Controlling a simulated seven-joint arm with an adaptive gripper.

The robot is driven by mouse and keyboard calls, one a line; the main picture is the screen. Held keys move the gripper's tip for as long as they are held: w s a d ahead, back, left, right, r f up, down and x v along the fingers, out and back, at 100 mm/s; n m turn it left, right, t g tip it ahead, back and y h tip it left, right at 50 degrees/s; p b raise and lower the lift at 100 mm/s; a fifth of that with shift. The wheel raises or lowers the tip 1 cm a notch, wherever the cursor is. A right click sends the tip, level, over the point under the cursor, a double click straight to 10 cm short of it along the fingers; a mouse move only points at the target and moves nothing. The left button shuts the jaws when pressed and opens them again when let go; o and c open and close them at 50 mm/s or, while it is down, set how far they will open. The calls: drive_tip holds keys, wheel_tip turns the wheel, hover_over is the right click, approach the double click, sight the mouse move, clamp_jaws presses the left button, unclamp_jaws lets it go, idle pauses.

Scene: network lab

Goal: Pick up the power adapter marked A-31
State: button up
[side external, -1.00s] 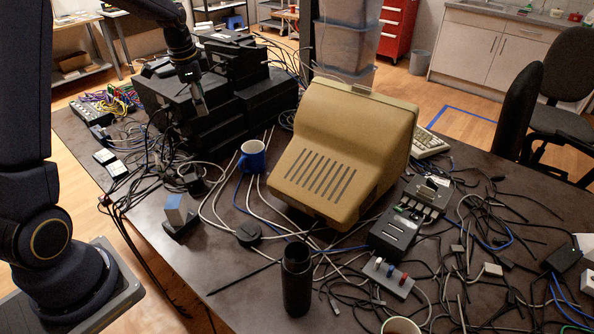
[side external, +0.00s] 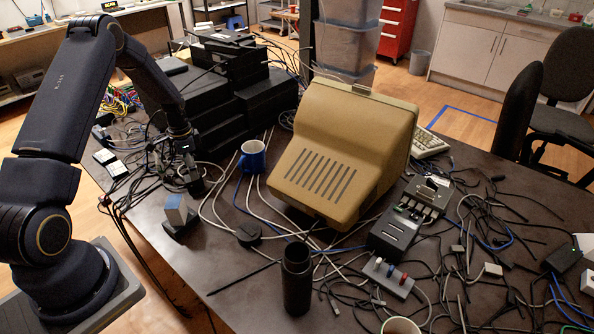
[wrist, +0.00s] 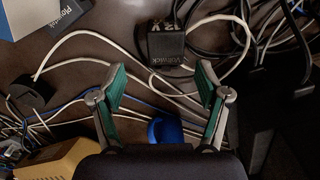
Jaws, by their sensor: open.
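A black block-shaped power adapter (wrist: 166,44) lies among cables in the wrist view, just beyond my fingertips. It carries pale printed lettering and a larger marking that I cannot read surely as A-31. My gripper (wrist: 160,78) is open, its green-padded fingers spread on either side of the space just short of the adapter, with nothing held. In the side external view, my gripper (side external: 194,184) is low over the cables at the left part of the table, and the adapter cannot be made out clearly there.
A blue mug (side external: 252,157) and beige monitor (side external: 335,150) stand right of my gripper. A blue-and-white box (side external: 175,209) stands in front of it. Black equipment (side external: 215,125) is stacked behind. Cables cover much of the table. Another black adapter (side external: 562,260) lies far right.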

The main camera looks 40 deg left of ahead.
sight(194, 183)
drive_tip(key=f, duration=0.3)
drive_tip(key=a+f, duration=0.1)
drive_tip(key=f, duration=0.1)
drive_tip(key=shift+f, duration=0.15)
drive_tip(key=c, duration=1.4)
